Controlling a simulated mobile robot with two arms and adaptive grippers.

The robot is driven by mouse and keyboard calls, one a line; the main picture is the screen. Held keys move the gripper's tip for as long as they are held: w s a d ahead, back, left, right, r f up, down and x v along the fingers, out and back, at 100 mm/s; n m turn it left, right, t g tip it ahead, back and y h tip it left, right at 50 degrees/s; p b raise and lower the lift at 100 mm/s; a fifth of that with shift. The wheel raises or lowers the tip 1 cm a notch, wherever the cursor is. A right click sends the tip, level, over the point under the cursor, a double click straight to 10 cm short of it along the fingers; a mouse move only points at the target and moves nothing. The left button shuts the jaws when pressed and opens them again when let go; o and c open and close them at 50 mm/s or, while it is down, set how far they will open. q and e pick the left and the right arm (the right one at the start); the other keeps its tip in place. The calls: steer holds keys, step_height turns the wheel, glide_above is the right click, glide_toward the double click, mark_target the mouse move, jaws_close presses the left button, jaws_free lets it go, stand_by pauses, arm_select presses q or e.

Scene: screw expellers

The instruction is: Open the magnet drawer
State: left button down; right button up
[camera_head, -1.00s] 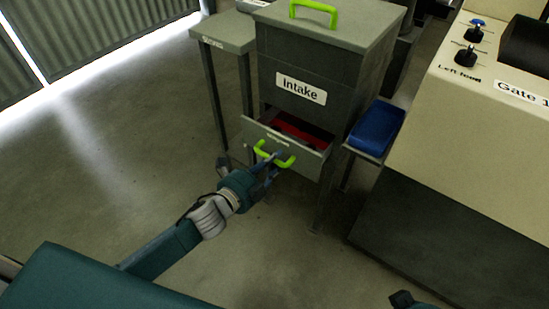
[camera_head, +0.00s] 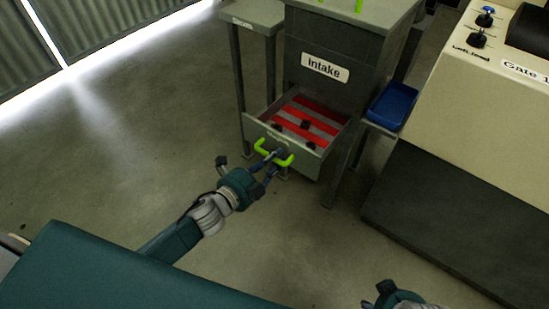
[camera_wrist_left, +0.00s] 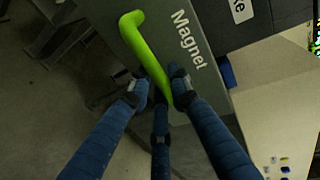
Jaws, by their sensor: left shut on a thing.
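The magnet drawer (camera_head: 262,135) is a grey drawer under the intake hopper (camera_head: 322,47). It stands well out, and red and grey stripes with several dark pieces show inside it. Its green handle (camera_head: 289,160) is on the front; in the left wrist view the handle (camera_wrist_left: 140,48) runs beside the word "Magnet". My left gripper (camera_head: 272,165) is shut on the handle, with its blue fingers (camera_wrist_left: 162,92) around one end of it. My right gripper (camera_head: 384,294) shows only partly at the bottom edge; its finger state is unclear.
A blue tray (camera_head: 392,104) sits on a stand right of the hopper. A beige machine (camera_head: 461,65) labelled "Gate 1" fills the right side. A small grey table (camera_head: 254,14) stands left of the hopper. The floor in front and left is clear.

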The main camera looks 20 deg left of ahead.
arm_select(q)
steer(key=c, duration=1.6)
jaws_free()
steer(key=shift+s, duration=0.1)
steer(key=v, duration=1.1)
steer(key=shift+s+a+r, duration=0.1)
steer(key=shift+s+a, duration=0.1)
steer(key=shift+s, duration=0.15)
